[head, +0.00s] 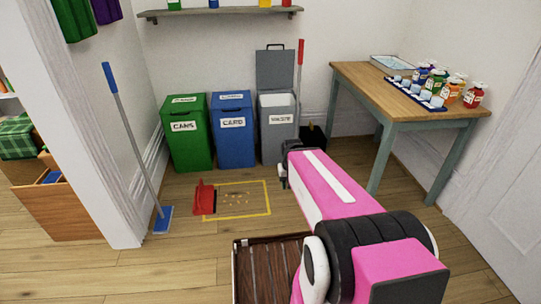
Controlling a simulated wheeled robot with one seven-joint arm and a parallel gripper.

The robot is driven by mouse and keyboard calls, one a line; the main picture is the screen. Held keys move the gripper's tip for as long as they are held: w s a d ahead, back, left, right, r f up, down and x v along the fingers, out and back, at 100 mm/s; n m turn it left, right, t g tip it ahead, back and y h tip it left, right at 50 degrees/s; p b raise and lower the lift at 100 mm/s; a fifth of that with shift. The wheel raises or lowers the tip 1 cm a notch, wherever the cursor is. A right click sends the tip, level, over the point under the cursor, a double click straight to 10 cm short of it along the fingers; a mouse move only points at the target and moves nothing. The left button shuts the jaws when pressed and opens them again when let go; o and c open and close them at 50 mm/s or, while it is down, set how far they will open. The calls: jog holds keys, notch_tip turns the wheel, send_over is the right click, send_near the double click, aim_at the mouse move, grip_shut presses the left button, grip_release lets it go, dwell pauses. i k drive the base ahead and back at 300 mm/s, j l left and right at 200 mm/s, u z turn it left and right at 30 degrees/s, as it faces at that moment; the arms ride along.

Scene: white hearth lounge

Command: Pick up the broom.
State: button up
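Two long-handled tools are in view, and I cannot tell for sure which is the broom. A blue-handled one (127,130) with a grey shaft and a flat blue head leans against the white wall end at left. My gripper (283,176) is at the far end of my pink arm, low in front of the grey bin.
Green (186,140), blue (233,140) and grey (276,135) bins stand along the back wall. A red dustpan (203,196) lies by a yellow floor outline (238,215) with crumbs. A table (410,108) with bottles is at right. Open floor lies between the left wall and my arm.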

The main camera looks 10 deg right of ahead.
aim_at(301, 42)
jog(key=i+j+z, duration=0.1)
jog(key=i+j, duration=0.15)
jog(key=i, duration=0.2)
jog(key=i+j+z, duration=0.1)
jog(key=i+j, duration=0.2)
jog(key=i, duration=0.15)
